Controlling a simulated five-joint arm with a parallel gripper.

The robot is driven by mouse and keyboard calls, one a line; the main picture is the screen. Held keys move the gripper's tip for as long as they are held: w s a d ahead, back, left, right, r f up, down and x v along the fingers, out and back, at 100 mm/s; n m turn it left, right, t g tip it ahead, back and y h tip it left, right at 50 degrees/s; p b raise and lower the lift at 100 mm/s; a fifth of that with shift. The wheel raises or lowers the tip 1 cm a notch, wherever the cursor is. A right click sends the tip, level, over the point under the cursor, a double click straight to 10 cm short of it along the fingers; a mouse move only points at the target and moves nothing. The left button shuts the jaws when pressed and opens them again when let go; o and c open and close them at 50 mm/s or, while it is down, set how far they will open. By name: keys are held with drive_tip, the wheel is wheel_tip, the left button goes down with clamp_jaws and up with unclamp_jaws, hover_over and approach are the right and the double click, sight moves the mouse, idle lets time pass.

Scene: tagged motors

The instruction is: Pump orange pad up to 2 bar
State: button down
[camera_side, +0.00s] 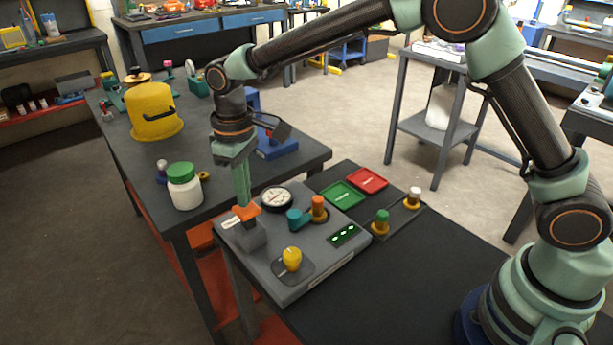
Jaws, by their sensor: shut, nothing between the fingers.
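The orange pad (250,210) sits on top of a dark grey block (252,236) at the left of the grey panel box (300,277). My gripper (242,204) is shut and empty, pointing straight down with its green fingertips at the pad. It appears to touch the pad, though I cannot tell for certain, and the fingers hide part of it. A small white label (231,222) is beside the block. The round white-faced gauge (276,198) is just right of the pad; its reading is too small to tell.
On the panel box are a teal and orange valve (298,218), a yellow knob (291,259) and a green-lit display (344,235). A white jar with a green lid (184,186) stands left of my gripper.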

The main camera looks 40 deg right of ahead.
drive_tip(key=shift+f, duration=1.45)
drive_tip(key=shift+r, duration=1.85)
drive_tip(key=shift+f, duration=0.1)
